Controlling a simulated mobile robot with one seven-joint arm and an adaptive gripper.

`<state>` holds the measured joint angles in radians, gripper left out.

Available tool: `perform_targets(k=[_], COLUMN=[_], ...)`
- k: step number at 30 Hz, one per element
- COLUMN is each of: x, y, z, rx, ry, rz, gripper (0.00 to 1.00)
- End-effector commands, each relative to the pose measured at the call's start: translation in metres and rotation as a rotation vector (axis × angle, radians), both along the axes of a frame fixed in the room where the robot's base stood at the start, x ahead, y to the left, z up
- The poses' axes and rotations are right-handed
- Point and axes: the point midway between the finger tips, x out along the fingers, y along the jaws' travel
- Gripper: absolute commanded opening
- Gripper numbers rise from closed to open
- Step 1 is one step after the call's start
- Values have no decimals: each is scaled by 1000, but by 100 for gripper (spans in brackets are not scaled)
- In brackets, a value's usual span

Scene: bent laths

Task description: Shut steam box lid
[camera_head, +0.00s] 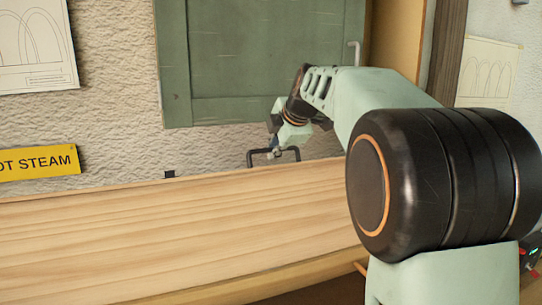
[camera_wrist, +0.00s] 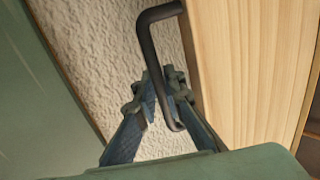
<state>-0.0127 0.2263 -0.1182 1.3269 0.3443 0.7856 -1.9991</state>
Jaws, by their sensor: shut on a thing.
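The steam box lid (camera_head: 180,235) shows as a long pale wooden board across the lower head view, and its grain fills the right of the wrist view (camera_wrist: 240,70). A black bar handle (camera_head: 298,152) stands at its far edge. In the wrist view the handle (camera_wrist: 147,42) runs down between my fingers. My gripper (camera_head: 275,153) is shut on the handle's bar; its two fingertips (camera_wrist: 161,85) meet around it. The box's inside is hidden, and I cannot tell how far the lid stands open.
A green panelled door or shutter (camera_head: 265,55) hangs on the rough plaster wall behind my gripper, with a metal hook (camera_head: 355,52) by its right edge. A yellow steam sign (camera_head: 40,163) is on the wall at left. A small black piece (camera_head: 170,174) sits at the board's far edge.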

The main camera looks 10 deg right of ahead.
Motion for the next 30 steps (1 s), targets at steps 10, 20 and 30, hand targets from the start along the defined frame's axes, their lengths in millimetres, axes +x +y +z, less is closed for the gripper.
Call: perform_targets(k=[10,20,30], x=[-46,-76,-123], y=[-9,-16,-25], z=[12,13,16], rx=[-1,-2,-1], ry=[2,-1,6], rz=[1,-1,0], gripper=[0,0,0])
